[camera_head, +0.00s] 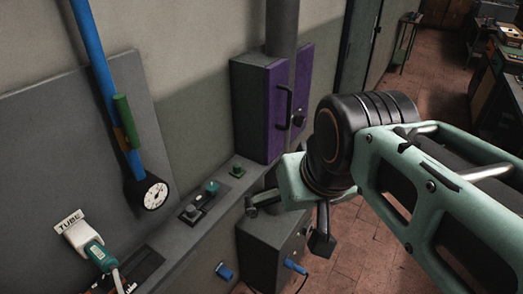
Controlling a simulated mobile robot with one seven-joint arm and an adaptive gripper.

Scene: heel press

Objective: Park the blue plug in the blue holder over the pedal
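A blue plug (295,266) shows low in the head view, at the right side of a dark grey box, with a dark cable hanging from its right end. It appears to be seated in that box. A small blue holder (224,271) is on the grey front below the ledge, left of the box. My gripper (287,224) hangs above the box, higher than the plug and apart from it. Its two dark fingers are spread, with nothing seen held between them. The pedal cannot be made out in this view.
The dark grey box (270,235) stands under a purple-doored cabinet (287,105). The ledge (205,222) carries green and black controls. Tiled floor (352,245) is open at right.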

